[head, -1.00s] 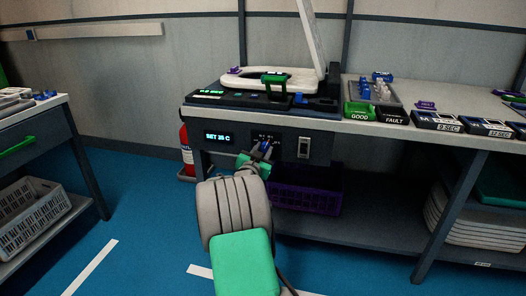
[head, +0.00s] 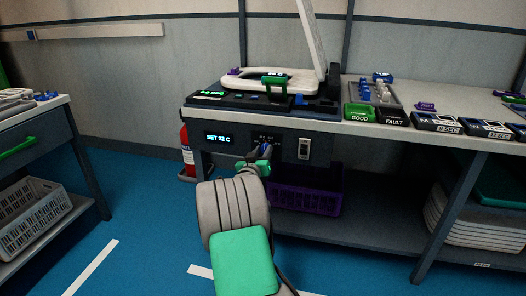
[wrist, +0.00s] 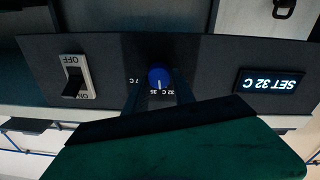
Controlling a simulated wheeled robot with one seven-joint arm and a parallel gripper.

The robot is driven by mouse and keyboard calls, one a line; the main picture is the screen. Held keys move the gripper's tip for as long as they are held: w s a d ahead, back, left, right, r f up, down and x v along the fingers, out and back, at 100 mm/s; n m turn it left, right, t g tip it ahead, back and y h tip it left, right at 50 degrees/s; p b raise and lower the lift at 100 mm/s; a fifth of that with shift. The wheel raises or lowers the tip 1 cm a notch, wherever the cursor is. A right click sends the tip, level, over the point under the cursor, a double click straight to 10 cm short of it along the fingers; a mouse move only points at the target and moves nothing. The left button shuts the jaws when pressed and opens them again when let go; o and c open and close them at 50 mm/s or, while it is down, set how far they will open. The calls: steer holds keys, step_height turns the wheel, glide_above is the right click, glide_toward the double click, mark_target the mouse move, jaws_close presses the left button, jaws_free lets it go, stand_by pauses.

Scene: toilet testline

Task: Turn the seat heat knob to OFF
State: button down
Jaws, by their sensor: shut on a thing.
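The blue seat heat knob (wrist: 159,78) sits on the dark panel (wrist: 215,62) on the bench front. Small labels around it are partly hidden; one reads 32 C. My gripper (wrist: 157,92) is shut on the knob, with a dark finger on each side. In the head view my gripper (head: 265,152) is at the panel and hides most of the knob. The display (wrist: 270,82) reads SET 32 C, upside down in the wrist view; it also shows in the head view (head: 218,138).
A rocker switch (wrist: 75,77) marked OFF is on the same panel, beside the knob; it also shows in the head view (head: 304,148). A toilet seat (head: 300,78) stands on the bench top. A purple crate (head: 312,200) lies under the bench.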

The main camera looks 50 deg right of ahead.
steer(key=n+p, duration=0.2)
steer(key=n, duration=0.4)
steer(key=shift+n+p, duration=0.4)
steer(key=n+p, duration=0.2)
steer(key=n, duration=0.1)
steer(key=shift+t, duration=0.3)
steer(key=shift+f+n+p, duration=0.2)
steer(key=shift+n+p, duration=0.45)
steer(key=shift+n, duration=0.75)
steer(key=c, duration=1.1)
jaws_free()
steer(key=shift+o, duration=0.2)
steer(key=shift+w, duration=0.1)
steer(key=shift+a, duration=0.15)
steer(key=v, duration=0.7)
steer(key=shift+s+a+p, duration=0.25)
steer(key=shift+a+p, duration=0.05)
steer(key=shift+p, duration=0.15)
